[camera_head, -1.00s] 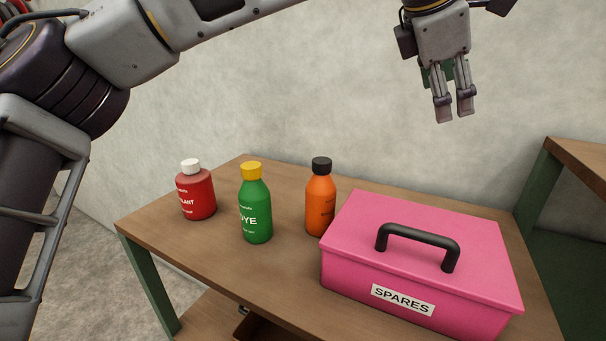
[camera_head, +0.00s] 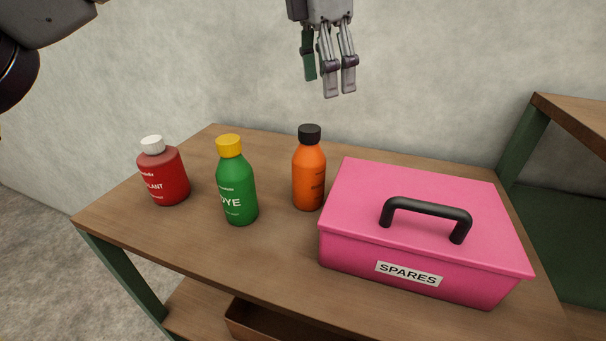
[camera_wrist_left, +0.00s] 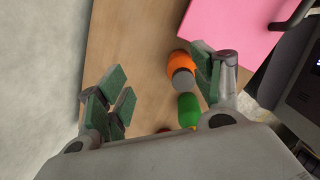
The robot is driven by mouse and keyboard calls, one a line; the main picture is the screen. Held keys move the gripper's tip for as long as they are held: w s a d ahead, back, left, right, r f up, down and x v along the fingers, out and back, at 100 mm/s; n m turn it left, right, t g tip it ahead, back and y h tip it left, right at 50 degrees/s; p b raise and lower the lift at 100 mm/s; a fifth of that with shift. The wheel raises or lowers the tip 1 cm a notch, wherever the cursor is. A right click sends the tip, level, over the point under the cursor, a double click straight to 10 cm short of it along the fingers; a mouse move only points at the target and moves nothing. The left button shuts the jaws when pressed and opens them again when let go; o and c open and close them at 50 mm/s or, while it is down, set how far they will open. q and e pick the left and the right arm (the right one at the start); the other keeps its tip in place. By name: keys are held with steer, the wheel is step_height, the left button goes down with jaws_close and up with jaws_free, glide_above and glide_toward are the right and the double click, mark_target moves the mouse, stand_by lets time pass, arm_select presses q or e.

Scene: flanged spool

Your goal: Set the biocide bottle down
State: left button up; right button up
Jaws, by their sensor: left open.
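An orange bottle with a black cap (camera_head: 309,177) stands upright on the table, just left of the pink box. Its label is too small to read, so I cannot tell if it is the biocide bottle. It also shows in the left wrist view (camera_wrist_left: 180,62), between the fingers and nearer the right one, apart from them as far as I can tell. My left gripper (camera_head: 326,84) is open and empty, pointing down well above the orange bottle. It also shows in the left wrist view (camera_wrist_left: 160,88). My right gripper is not in view.
A green DYE bottle (camera_head: 237,188) and a red bottle with a white cap (camera_head: 164,178) stand to the left. The pink SPARES box (camera_head: 350,235) with a black handle fills the table's right side. The wooden table (camera_head: 205,262) has free room at its front left.

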mark_target(310, 127)
arm_select(q)
steer(key=shift+s+a+f+n+g+y, duration=0.15)
steer(key=shift+s+a+g, duration=0.15)
steer(key=shift+s, duration=0.25)
steer(key=shift+s+a+r+n+g+y, duration=0.1)
steer(key=shift+s+a+n+g+y, duration=0.1)
steer(key=shift+s+a, duration=0.25)
steer(key=shift+s+a+f+n+y, duration=0.1)
steer(key=shift+s+a+n+y, duration=0.2)
steer(key=shift+a, duration=0.35)
steer(key=shift+s, duration=0.1)
steer(key=shift+f, duration=0.8)
step_height(310, 127, down, 6)
steer(key=shift+r, duration=0.15)
steer(key=shift+f+p, duration=0.3)
steer(key=shift+f, duration=0.3)
